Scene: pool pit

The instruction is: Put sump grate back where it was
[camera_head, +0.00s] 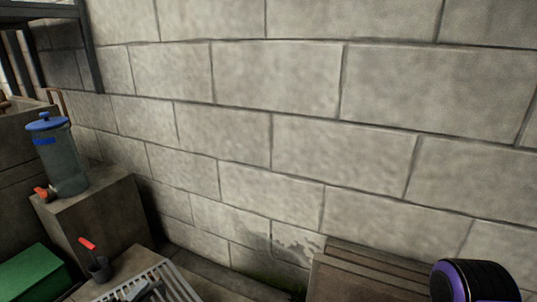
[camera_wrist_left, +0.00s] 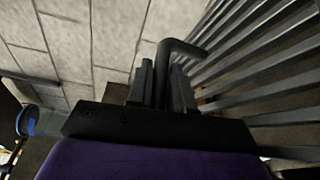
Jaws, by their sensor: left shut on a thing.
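The sump grate (camera_head: 166,274) is a pale grey barred panel, partly cut off by the bottom edge of the head view. Its parallel bars (camera_wrist_left: 262,68) fill the right side of the left wrist view. A dark bent handle (camera_wrist_left: 183,47) rises beside the bars. My left gripper (camera_wrist_left: 163,85) is shut on this handle; in the head view it shows only in small part (camera_head: 136,290), low against the grate. Whether the grate rests on something or hangs clear cannot be told. My right gripper is out of view.
A grey block wall fills the background. At left, a clear canister with a blue lid (camera_head: 62,160) stands on a concrete block (camera_head: 95,212). A dark cup with a red-handled tool (camera_head: 97,268) and a green box (camera_head: 33,274) are lower left. A brown ledge (camera_head: 350,281) lies lower right.

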